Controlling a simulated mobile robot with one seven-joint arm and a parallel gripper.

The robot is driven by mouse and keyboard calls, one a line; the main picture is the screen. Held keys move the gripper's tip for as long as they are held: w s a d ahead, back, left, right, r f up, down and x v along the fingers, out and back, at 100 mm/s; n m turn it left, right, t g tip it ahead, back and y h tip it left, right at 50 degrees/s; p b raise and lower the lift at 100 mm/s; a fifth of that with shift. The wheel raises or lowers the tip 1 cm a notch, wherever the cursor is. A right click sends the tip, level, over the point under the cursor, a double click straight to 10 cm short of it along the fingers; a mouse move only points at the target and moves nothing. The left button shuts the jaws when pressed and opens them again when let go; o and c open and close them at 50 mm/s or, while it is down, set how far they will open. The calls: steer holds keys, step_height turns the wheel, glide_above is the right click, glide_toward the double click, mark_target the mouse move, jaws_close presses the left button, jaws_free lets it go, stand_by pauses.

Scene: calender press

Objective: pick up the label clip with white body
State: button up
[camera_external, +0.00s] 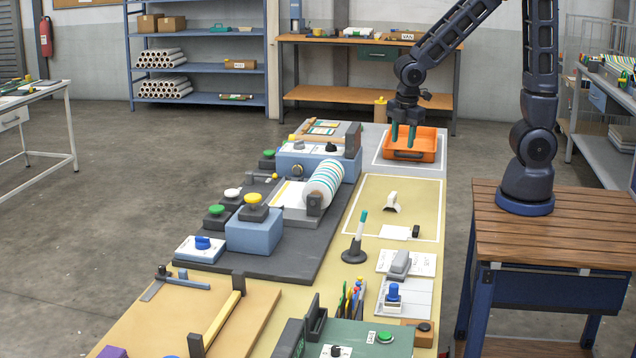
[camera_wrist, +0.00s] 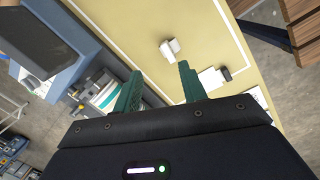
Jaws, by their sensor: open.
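A small white-bodied clip (camera_external: 391,202), which looks like the label clip, sits inside the white-outlined area of the yellow table top. In the wrist view the white clip (camera_wrist: 170,48) lies beyond my fingertips, with bare yellow surface around it. My gripper (camera_external: 403,138) is open, with green fingers pointing down over the orange tray, behind the clip and apart from it. In the wrist view my gripper (camera_wrist: 160,72) shows nothing between its fingers.
The orange tray (camera_external: 428,157) stands at the table's far end. A white card (camera_external: 394,232) with a black piece lies in front of the clip. A striped roller (camera_external: 324,183) stands to the left, and a pen on a stand (camera_external: 356,235) nearer. The yellow surface around the clip is clear.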

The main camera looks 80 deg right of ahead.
mark_target(393, 194)
steer(key=shift+w+a+f+n+g, duration=0.3)
steer(key=shift+f+n, duration=0.35)
steer(key=shift+f, duration=2.45)
steer(key=shift+w+a+f+n+g, duration=0.1)
steer(key=shift+w+a+f+n, duration=0.4)
steer(key=shift+f, duration=2.6)
steer(key=shift+w+a+f+n+g, duration=0.25)
steer(key=shift+f+n, duration=0.5)
steer(key=shift+f, duration=2.35)
steer(key=shift+c, duration=0.2)
jaws_close()
